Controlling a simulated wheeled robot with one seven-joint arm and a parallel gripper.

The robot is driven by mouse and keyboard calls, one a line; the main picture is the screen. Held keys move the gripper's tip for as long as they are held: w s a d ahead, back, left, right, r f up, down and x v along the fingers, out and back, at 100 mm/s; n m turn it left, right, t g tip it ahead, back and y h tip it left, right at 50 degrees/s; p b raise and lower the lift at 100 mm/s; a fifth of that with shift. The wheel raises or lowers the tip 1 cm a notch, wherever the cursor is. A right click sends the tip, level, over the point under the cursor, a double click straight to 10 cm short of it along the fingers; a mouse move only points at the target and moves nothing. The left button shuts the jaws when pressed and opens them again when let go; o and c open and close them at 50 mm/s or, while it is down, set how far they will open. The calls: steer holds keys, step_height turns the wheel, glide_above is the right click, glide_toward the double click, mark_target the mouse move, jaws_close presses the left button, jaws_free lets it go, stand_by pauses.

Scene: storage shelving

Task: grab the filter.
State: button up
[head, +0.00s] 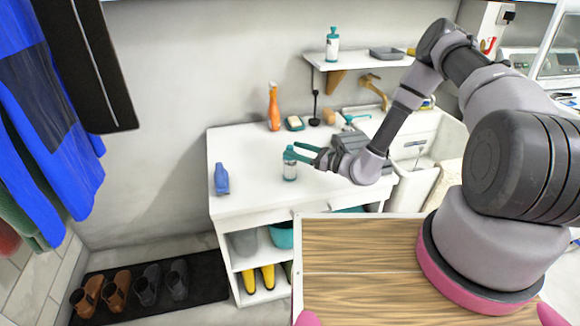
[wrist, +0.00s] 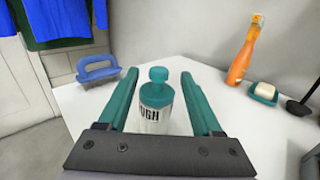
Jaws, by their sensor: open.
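A small bottle (head: 290,168) with a teal cap and a pale body stands upright on the white counter. I cannot tell if it is the filter, and nothing else in view is clearly one. My gripper (head: 297,152) is at the bottle, over the counter. In the wrist view my gripper (wrist: 158,76) is open, with one teal finger on each side of the bottle (wrist: 155,108). Gaps show between the bottle and both fingers. Dark lettering ending in "UGH" is on its label, and its lower part is hidden behind the gripper body.
A blue handled tool (head: 221,178) lies left on the counter (head: 245,150). An orange spray bottle (head: 273,108) and a soap dish (head: 295,123) stand at the back. A sink (head: 415,125) is to the right. A wall shelf (head: 352,62) hangs above.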

steer(key=x, duration=0.6)
steer(key=shift+s+r, duration=0.1)
steer(key=shift+r, duration=0.15)
jaws_close()
stand_by(1.2)
